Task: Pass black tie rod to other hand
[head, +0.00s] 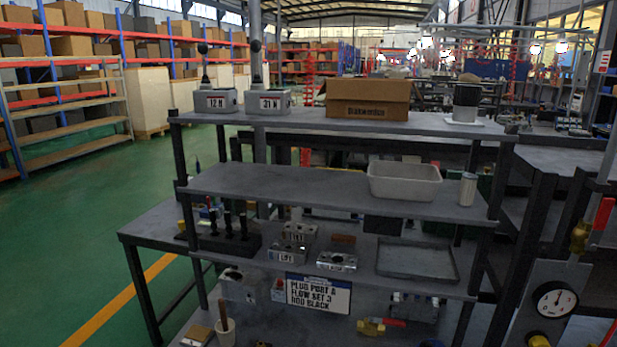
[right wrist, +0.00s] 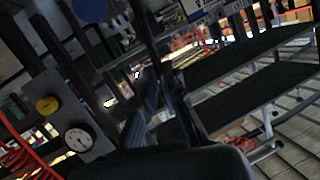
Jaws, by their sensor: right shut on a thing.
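In the right wrist view my right gripper (right wrist: 165,85) is dark and shut on a thin dark piece. It appears to be the black tie rod, but its outline merges with the dark fingers and background. In the head view several black upright rods with knobs stand in a black holder (head: 229,246) on the lower shelf, at the left. Neither gripper shows in the head view, and my left gripper is in no view.
A grey shelf rack (head: 330,190) stands ahead. It carries a cardboard box (head: 368,99), a grey bin (head: 405,181), an empty tray (head: 416,262), metal valve blocks (head: 290,252) and a sign (head: 318,293). A gauge panel (head: 553,300) stands at right. Green floor is open at left.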

